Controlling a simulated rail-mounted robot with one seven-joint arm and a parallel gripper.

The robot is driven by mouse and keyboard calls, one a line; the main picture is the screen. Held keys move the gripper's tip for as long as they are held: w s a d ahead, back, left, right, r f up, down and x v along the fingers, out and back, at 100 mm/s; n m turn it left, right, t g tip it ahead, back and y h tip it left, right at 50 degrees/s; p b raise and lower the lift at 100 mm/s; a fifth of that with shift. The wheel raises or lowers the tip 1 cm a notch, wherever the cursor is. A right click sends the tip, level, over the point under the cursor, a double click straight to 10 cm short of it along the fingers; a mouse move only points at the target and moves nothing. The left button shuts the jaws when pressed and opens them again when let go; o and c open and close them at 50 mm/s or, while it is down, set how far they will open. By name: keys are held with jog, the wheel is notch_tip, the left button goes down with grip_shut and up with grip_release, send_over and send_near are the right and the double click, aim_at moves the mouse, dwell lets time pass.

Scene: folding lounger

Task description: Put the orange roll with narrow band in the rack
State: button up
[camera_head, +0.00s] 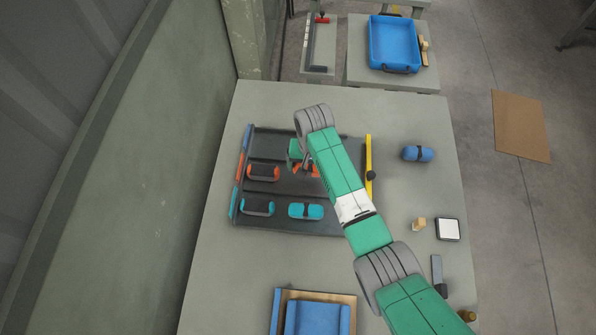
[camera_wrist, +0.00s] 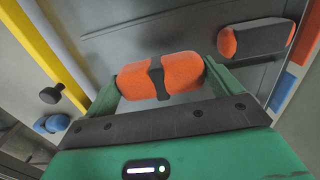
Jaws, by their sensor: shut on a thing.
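My gripper (camera_head: 302,158) is over the dark rack (camera_head: 328,226), partly hidden by my arm in the head view. In the wrist view my gripper (camera_wrist: 160,88) is shut on an orange roll with a narrow dark band (camera_wrist: 182,72), one finger at each end. A bit of this roll (camera_head: 299,171) shows under the gripper in the head view. I cannot tell whether it touches the rack floor. The rack also holds an orange roll with a wide dark band (camera_head: 263,172), which shows at the upper right of the wrist view (camera_wrist: 252,41).
In the rack's front row are a teal roll with a wide band (camera_head: 257,207) and a teal roll with a narrow band (camera_head: 306,211). A yellow bar (camera_head: 369,166) edges the right side. A blue roll (camera_head: 418,153) lies right of the rack. A blue lounger (camera_head: 318,318) is in front.

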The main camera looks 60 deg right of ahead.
aim_at(309, 180)
jog(key=shift+f+b, duration=0.45)
jog(key=shift+f, duration=2.3)
jog(key=shift+w+f, duration=0.1)
jog(key=shift+f, duration=0.1)
jog(key=o, duration=0.7)
jog(key=shift+o, duration=0.2)
notch_tip(309, 180, up, 12)
jog(key=shift+r+p, duration=0.25)
jog(key=shift+p, duration=0.85)
